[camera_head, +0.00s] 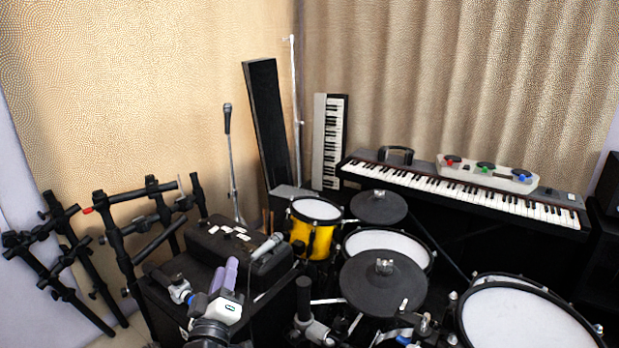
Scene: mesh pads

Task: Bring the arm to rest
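My gripper (224,275) shows at the bottom, left of centre, at the end of a grey and white arm section. Two lavender finger-like pieces point up, close side by side. I cannot tell whether there is a gap between them or anything in them. They show in front of a black case (240,245) with a microphone (266,247) by its right end. I cannot tell whether they touch the case.
An electronic drum kit with black cymbal pads (372,285), a white mesh pad (525,322) and a yellow drum (316,226) fills the right front. Black stands (120,240) are at left. A long keyboard (460,194) stands behind. Little room is free around the arm.

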